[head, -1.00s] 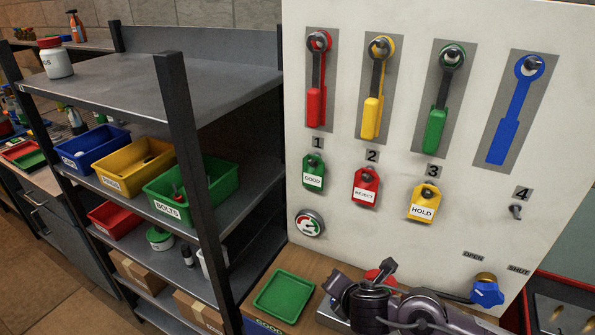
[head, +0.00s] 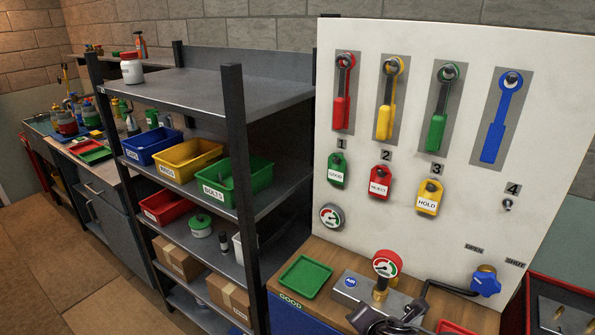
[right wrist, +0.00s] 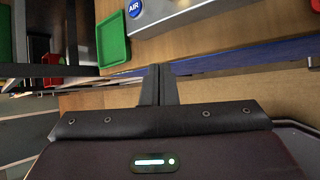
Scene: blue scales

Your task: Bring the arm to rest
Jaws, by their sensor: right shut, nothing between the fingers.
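My right gripper (right wrist: 159,72) shows in the right wrist view with its two dark fingers shut together and nothing between them. The fingers are in front of the wooden bench top and its blue front edge, apart from the green tray (right wrist: 113,42) and the grey block with the AIR label (right wrist: 190,12). In the head view, part of my dark arm shows at the bottom, in front of the grey AIR block (head: 350,287) and below the red-rimmed gauge (head: 386,264). The fingertips cannot be made out there. My left gripper is in neither view.
A white panel (head: 420,120) with red, yellow, green and blue levers stands behind the bench. A blue valve knob (head: 485,283) sticks out at its lower right. The green tray (head: 304,277) lies on the bench. A dark shelf unit (head: 200,84) with bins stands left.

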